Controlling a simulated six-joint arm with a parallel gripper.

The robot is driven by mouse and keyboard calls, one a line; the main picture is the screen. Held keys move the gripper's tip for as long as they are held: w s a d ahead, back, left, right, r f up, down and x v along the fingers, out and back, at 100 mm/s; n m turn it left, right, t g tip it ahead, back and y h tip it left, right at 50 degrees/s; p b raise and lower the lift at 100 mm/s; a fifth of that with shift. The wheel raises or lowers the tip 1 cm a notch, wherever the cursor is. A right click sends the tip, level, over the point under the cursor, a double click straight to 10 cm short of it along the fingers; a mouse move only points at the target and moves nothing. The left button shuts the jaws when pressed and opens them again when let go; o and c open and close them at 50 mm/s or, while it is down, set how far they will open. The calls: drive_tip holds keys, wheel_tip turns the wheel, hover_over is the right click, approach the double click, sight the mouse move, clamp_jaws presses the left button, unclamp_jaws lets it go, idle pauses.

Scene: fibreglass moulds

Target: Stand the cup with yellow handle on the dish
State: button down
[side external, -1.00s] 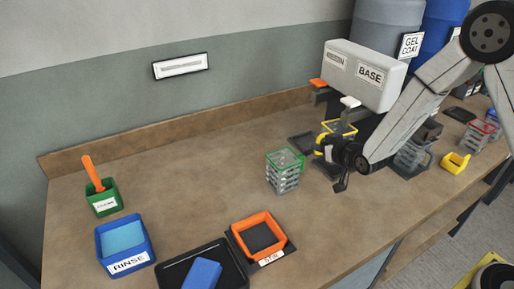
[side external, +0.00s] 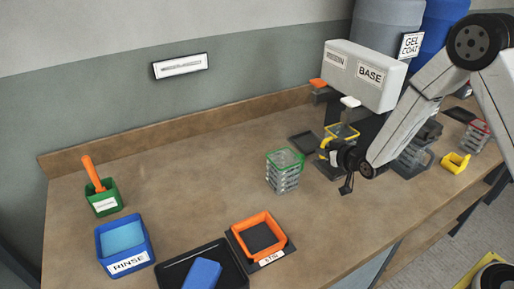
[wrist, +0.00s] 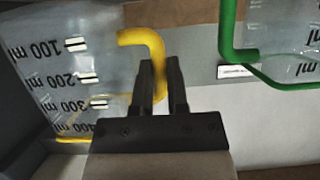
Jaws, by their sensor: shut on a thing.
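The cup with yellow handle is clear, with a yellow rim (side external: 343,131), under the dispenser's white tap. In the wrist view its wall with black ml marks (wrist: 65,80) fills the left side. My gripper (side external: 332,154) is shut on its yellow handle; in the wrist view the handle (wrist: 145,40) passes between the fingers (wrist: 163,80). The cup's base is hidden by my gripper, so I cannot tell whether it touches anything. The dish cannot be singled out for sure; an orange-rimmed square dish (side external: 279,232) with a dark inside stands at front centre.
A blue rinse tub (side external: 122,246) is front left. The bench's middle left is clear.

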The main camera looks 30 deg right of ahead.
drive_tip(key=shift+f, duration=0.35)
drive_tip(key=shift+f, duration=0.6)
drive_tip(key=c, duration=0.6)
unclamp_jaws()
drive_tip(key=shift+c, duration=0.2)
drive_tip(key=shift+r, duration=0.65)
drive_tip(key=v, duration=1.2)
